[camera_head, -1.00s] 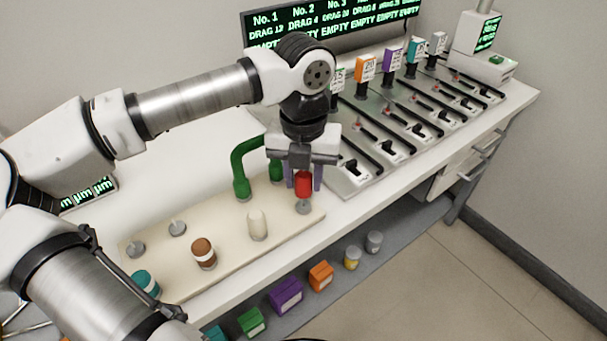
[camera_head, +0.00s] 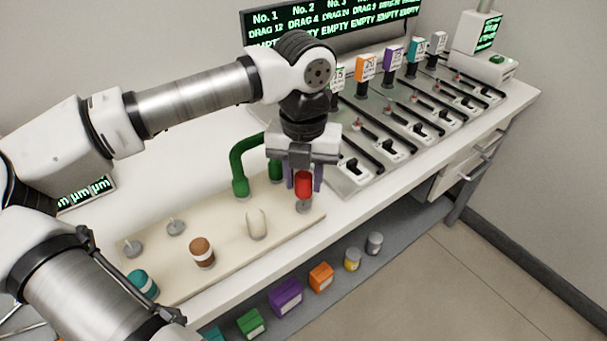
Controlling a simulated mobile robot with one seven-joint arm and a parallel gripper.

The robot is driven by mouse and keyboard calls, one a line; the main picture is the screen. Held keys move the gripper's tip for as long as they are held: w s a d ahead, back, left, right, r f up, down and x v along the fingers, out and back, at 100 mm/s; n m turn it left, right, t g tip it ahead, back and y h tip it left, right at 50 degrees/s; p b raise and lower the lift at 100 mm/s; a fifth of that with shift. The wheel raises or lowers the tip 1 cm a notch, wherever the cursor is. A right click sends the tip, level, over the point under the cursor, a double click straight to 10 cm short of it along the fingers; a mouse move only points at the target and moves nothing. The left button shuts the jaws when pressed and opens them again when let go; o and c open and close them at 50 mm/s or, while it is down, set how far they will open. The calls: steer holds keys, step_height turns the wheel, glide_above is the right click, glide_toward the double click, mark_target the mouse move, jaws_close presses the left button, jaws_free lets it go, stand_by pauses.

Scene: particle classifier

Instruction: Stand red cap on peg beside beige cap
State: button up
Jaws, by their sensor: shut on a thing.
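The red cap (camera_head: 304,184) is between the fingers of my gripper (camera_head: 304,181), at the right end of the beige board (camera_head: 227,259). A grey peg base (camera_head: 304,206) shows directly below the cap. I cannot tell whether the cap is fully seated on it. My gripper points down and is shut on the cap; its purple fingers show on either side. The beige cap (camera_head: 256,223) stands upright on the board, to the left of the red cap and apart from it.
A brown cap (camera_head: 202,252) and a teal cap (camera_head: 142,283) stand farther left on the board. Two bare pegs (camera_head: 176,227) are at its back left. Slider rails (camera_head: 390,150) lie to the right.

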mark_target(303, 189)
steer(key=shift+f+b, duration=1.6)
steer(key=o, duration=1.1)
steer(key=shift+r, duration=0.15)
step_height(303, 189, up, 14)
steer(key=shift+f, duration=0.2)
